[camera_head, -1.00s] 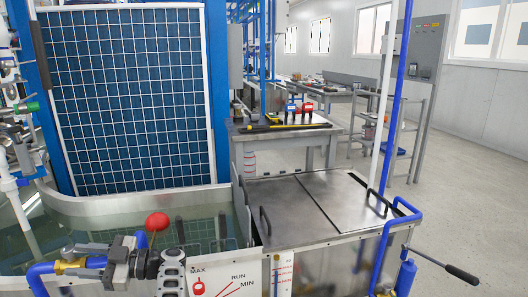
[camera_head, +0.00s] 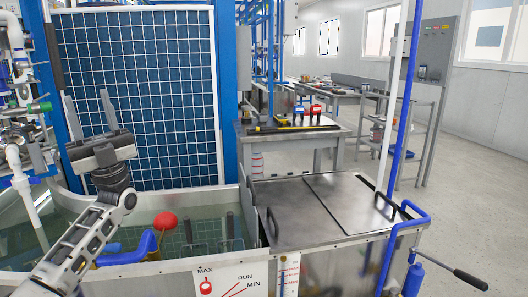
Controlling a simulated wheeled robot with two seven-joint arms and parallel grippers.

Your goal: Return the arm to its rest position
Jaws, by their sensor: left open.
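My left gripper (camera_head: 91,116) is raised in front of the blue gridded panel (camera_head: 140,95) at the left. Its two fingers point up and stand apart, with nothing between them. My left arm (camera_head: 85,240) comes up from the lower left corner, over the near rim of the water tank. A red ball knob (camera_head: 165,221) shows just right of the arm, beside a blue pipe (camera_head: 135,250). The arm hides part of the pipework there. My right gripper is not in view.
A metal-topped cabinet (camera_head: 285,222) with black handles stands right of the tank. White pipes and valves (camera_head: 20,110) crowd the far left.

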